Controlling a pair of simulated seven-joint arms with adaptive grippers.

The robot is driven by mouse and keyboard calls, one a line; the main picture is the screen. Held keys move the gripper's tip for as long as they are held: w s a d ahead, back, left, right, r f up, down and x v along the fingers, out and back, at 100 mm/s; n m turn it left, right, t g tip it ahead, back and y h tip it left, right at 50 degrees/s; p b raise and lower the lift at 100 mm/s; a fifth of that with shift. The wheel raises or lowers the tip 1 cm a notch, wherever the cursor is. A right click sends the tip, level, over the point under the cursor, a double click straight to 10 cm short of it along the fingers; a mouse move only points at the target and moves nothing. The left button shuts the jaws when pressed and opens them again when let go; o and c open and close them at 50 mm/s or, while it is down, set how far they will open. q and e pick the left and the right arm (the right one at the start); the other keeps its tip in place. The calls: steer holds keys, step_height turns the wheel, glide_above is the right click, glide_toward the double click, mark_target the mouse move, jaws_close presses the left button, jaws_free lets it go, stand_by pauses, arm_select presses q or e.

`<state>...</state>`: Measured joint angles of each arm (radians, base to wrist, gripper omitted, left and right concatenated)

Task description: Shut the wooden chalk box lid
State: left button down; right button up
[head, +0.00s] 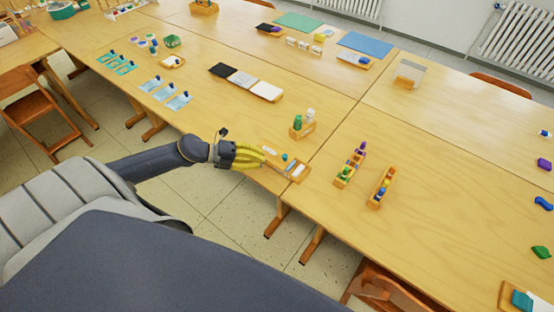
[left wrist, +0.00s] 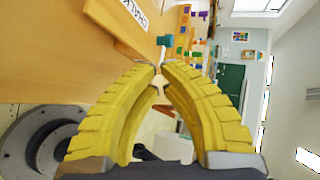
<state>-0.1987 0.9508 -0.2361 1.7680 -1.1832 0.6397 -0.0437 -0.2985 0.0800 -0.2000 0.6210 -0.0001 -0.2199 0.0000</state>
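The wooden chalk box (head: 301,175) sits at the near edge of the table in the head view, with pale and teal chalk-like pieces showing in it, so its inside is uncovered. In the left wrist view a wooden panel with a white label reading chalk (left wrist: 134,10) is close in front, at the upper left. My left gripper (head: 264,157) has yellow ribbed fingers and is just left of the box, at the table edge. Its fingertips (left wrist: 161,68) come together near the wood. I cannot tell whether they touch the box. My right gripper is not in view.
A small wooden holder with green and white bottles (head: 302,125) stands just behind the box. Two wooden racks of coloured pieces (head: 350,165) (head: 381,188) stand to the right. Black and white pads (head: 245,79) lie farther back. The tabletop between these is clear.

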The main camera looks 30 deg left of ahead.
mark_target(277, 164)
arm_select(q)
steer(key=shift+r+x, duration=0.2)
steer(key=shift+x, duration=0.85)
steer(key=shift+r+x, duration=0.15)
steer(key=shift+x, duration=0.85)
steer(key=shift+r+x, duration=0.2)
steer(key=shift+x, duration=0.85)
steer(key=shift+w+d, duration=0.15)
steer(key=shift+d, duration=0.1)
